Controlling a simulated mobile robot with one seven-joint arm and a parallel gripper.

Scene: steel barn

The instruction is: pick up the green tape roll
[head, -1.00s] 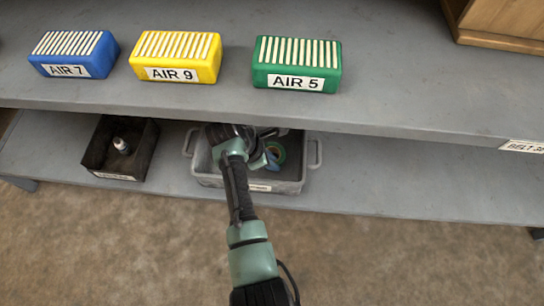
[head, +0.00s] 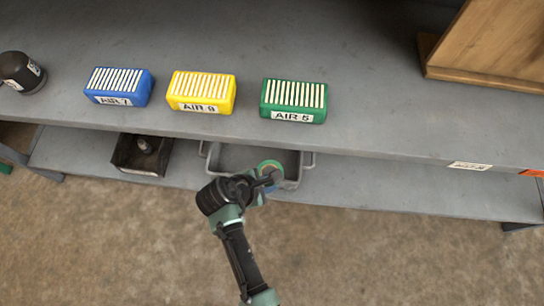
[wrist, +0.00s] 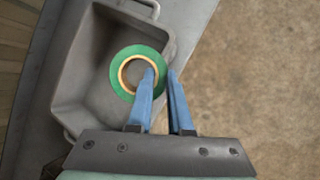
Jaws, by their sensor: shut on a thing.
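The green tape roll (wrist: 116,82) is a green ring with a tan core. In the wrist view, my gripper (wrist: 162,74) has one blue finger in the roll's hole and the other outside its right side, shut on the ring wall. In the head view, the roll (head: 262,164) shows at the end of my gripper (head: 268,178), which partly hides it. Behind the roll is a grey tray (wrist: 77,100) on the lower shelf; it also shows in the head view (head: 225,152). The height of the roll over the tray is hard to tell.
The upper shelf (head: 380,120) overhangs the back, carrying blue (head: 118,87), yellow (head: 202,92) and green (head: 294,100) filter boxes. The floor in front (head: 400,250) is clear.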

